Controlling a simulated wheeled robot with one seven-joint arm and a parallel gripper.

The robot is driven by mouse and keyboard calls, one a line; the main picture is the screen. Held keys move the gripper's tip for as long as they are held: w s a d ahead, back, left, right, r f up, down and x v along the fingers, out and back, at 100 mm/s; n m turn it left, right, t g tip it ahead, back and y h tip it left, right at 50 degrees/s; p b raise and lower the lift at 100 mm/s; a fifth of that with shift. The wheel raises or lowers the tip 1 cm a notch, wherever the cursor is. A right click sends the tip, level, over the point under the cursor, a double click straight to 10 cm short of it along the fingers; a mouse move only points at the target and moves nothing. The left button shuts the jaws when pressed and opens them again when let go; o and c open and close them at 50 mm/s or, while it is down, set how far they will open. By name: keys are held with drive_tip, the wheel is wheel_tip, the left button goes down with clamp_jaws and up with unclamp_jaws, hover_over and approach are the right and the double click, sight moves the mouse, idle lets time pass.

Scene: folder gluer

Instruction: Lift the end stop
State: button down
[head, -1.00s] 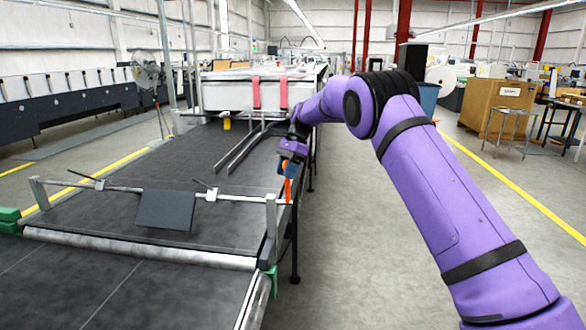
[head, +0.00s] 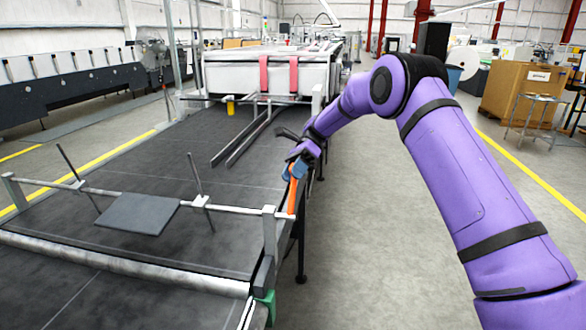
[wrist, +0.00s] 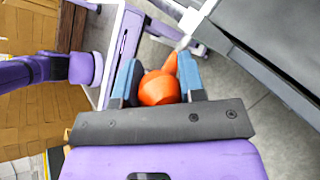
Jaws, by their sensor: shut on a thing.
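The end stop is a dark flat plate (head: 138,214) on a grey cross bar (head: 235,208) over the belt. The plate lies roughly level, and two thin rods on the bar stand up at a slant. At the bar's right end is an orange handle (head: 292,197), pointing upward. My gripper (head: 297,169) is shut on the upper part of this handle, beside the belt's right edge. In the wrist view the rounded orange end (wrist: 159,88) sits between the two blue-grey fingers (wrist: 158,82).
The dark belt (head: 170,165) carries two long rails (head: 240,140) farther back. A light machine body with red straps (head: 264,75) stands at the far end. A metal roller (head: 130,264) crosses in front. Open floor (head: 365,240) lies to the right.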

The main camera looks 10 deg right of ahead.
drive_tip(key=shift+d+f, duration=0.1)
drive_tip(key=shift+f, duration=0.05)
idle(0.3)
drive_tip(key=c, duration=0.7)
unclamp_jaws()
drive_tip(key=shift+w, duration=0.15)
drive_tip(key=shift+v, duration=5.35)
